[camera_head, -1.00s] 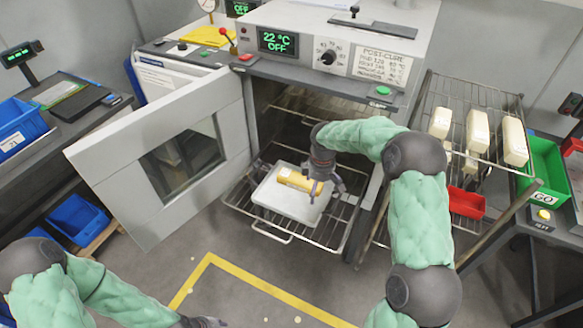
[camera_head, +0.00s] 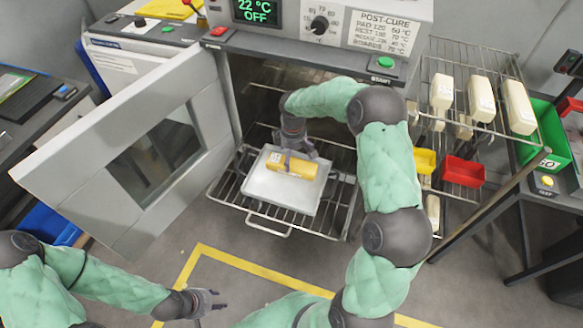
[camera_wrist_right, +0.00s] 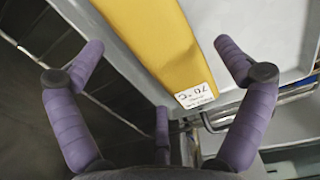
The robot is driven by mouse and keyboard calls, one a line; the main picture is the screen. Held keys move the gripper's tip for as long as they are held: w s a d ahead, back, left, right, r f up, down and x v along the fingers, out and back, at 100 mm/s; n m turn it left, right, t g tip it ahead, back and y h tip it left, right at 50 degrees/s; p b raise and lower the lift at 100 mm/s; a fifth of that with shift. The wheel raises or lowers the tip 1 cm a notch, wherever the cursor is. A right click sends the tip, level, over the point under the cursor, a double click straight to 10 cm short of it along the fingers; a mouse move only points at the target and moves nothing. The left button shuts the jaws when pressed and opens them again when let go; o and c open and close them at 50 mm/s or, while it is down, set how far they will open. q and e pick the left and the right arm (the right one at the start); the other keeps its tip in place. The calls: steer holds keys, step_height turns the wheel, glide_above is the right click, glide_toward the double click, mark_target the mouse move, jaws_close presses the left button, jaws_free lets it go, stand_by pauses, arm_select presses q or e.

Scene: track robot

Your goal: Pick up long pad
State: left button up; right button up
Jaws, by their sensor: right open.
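A yellow pad (camera_head: 292,165) with a white label lies on a pale tray (camera_head: 285,193) on the pulled-out oven rack. My right gripper (camera_head: 298,152) is over the far side of the pad in the head view. In the right wrist view the right gripper (camera_wrist_right: 158,55) has its purple fingers spread wide and empty, with the yellow pad (camera_wrist_right: 165,35) beyond and between them. The label is near the pad's close end there. My left gripper (camera_head: 207,299) is low at the left, away from the tray; its finger state is unclear.
The oven door (camera_head: 125,165) stands open at the left. A wire rack (camera_head: 460,85) at the right holds several cream pads, with yellow and red bins (camera_head: 463,171) below. A green bin (camera_head: 545,145) is further right. Open floor lies in front of the oven rack.

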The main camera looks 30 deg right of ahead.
step_height(320, 180, down, 3)
steer(key=shift+r+b, duration=0.2)
steer(key=shift+b, duration=0.1)
steer(key=shift+c, duration=0.3)
steer(key=c, duration=1.1)
steer(key=shift+r, duration=0.15)
